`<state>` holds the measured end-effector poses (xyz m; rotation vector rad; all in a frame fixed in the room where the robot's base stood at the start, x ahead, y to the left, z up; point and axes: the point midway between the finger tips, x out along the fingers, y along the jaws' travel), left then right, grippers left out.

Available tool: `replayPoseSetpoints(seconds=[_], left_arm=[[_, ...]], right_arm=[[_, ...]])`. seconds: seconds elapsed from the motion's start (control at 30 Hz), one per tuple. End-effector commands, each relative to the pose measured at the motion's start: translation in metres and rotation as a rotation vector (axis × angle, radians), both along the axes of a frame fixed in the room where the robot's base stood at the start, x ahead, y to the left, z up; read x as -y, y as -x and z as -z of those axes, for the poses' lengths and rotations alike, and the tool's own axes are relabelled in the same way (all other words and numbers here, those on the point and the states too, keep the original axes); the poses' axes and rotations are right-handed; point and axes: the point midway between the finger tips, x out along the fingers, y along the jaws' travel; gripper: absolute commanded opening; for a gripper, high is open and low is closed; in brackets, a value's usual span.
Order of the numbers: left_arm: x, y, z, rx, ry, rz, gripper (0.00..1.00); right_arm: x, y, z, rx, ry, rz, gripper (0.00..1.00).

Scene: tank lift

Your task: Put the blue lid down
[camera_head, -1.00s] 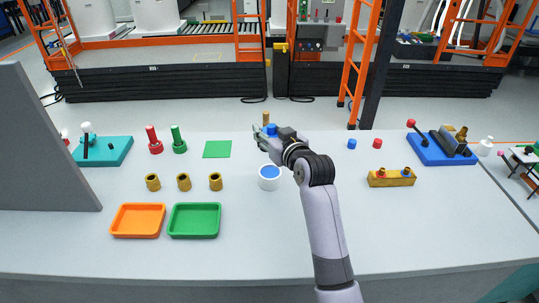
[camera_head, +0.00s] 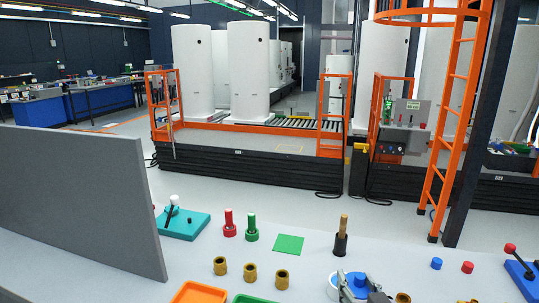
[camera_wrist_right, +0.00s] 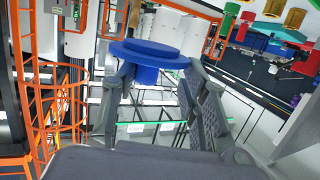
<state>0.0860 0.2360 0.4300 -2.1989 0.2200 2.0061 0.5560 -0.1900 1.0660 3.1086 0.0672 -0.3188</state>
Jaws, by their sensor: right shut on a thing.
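The blue lid (camera_wrist_right: 150,50) is a round disc with a knob-like part between the fingers of my right gripper (camera_wrist_right: 155,78) in the right wrist view. The gripper is shut on it. In the head view, my right gripper (camera_head: 356,285) is at the bottom edge, with a bit of blue showing between its fingers. A white pot (camera_head: 334,291) is partly hidden behind the gripper; I cannot tell the exact height between them. My left gripper is not in view.
A green square mat (camera_head: 289,244) lies left of a black holder with a wooden handle (camera_head: 341,236). Several brass rings (camera_head: 251,272) stand in front of the mat. A blue peg (camera_head: 436,263) and a red peg (camera_head: 467,267) stand to the right. A grey panel (camera_head: 80,190) blocks the left.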

Motion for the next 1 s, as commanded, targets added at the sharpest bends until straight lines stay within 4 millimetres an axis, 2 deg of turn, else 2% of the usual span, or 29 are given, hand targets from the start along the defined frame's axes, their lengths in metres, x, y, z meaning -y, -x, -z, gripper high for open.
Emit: replayPoseSetpoints(seconds=[0.03,0.2,0.4,0.53,1.0], left_arm=[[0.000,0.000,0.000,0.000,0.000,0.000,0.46],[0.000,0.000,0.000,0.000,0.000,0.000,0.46],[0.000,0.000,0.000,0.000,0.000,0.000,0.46],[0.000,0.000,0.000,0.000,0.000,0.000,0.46],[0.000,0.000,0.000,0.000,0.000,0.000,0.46]], right_arm=[[-0.001,0.019,0.008,-0.005,-0.001,0.007,0.21],[-0.001,0.064,0.015,0.000,-0.006,0.028,0.21],[-0.001,0.092,0.015,0.003,-0.012,0.041,0.21],[-0.001,0.097,0.015,0.006,-0.009,0.043,0.21],[0.000,0.096,0.015,0.005,-0.011,0.044,0.21]])
